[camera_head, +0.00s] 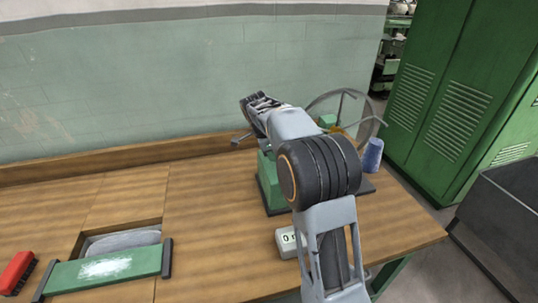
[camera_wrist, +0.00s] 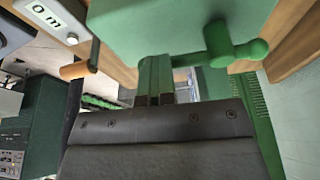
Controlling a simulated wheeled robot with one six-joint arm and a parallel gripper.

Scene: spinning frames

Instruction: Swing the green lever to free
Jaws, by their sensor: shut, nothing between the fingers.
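The green lever (camera_wrist: 236,50), a short rod with a round knob on a green pivot, shows in the wrist view at the upper right, against the green housing (camera_wrist: 150,25). In the head view the housing (camera_head: 267,182) stands on the bench, partly behind my arm. The lever and my fingertips cannot be made out there.
A spoked wheel (camera_head: 350,108) and a blue cone (camera_head: 373,154) are right of my arm on the bench (camera_head: 205,210). A white "0 m" counter (camera_head: 288,241) sits in front. A red brush (camera_head: 17,271) and a green-barred tray (camera_head: 105,268) lie left. The bench middle-left is clear.

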